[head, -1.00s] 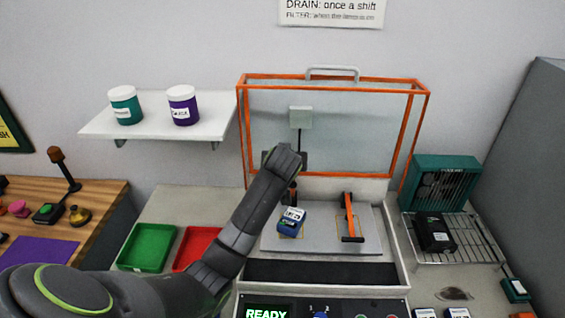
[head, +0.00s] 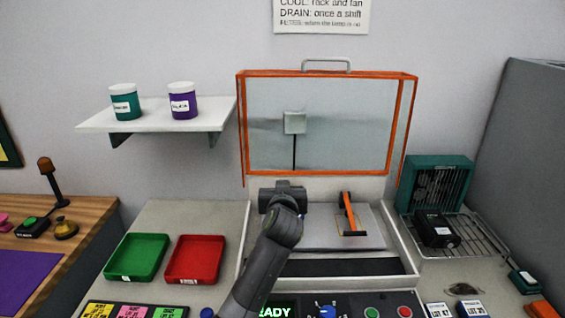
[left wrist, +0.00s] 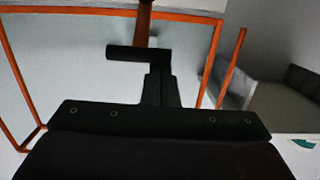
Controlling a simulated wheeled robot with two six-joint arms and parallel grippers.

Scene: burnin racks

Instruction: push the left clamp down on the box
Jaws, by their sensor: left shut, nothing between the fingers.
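In the left wrist view, an orange-brown lever with a black crossbar (left wrist: 128,53), apparently the left clamp, stands just beyond my fingertips. I cannot tell whether they touch it. My left gripper (left wrist: 160,75) is shut with nothing between its fingers. In the head view, my left wrist and arm cover the left part of the grey fixture plate (head: 325,240), hiding the left clamp and the blue box. The fingers are hidden there too. The right clamp (head: 347,212), orange with a black crosspiece, stands on the plate's right side. My right gripper is not in view.
The clear orange-framed lid (head: 317,75) stands open behind the plate. A green tray (head: 137,279) and a red tray (head: 195,279) lie left of the fixture. A wire rack (head: 478,243) with a black box (head: 436,229) stands right. The control panel (head: 345,305) is in front.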

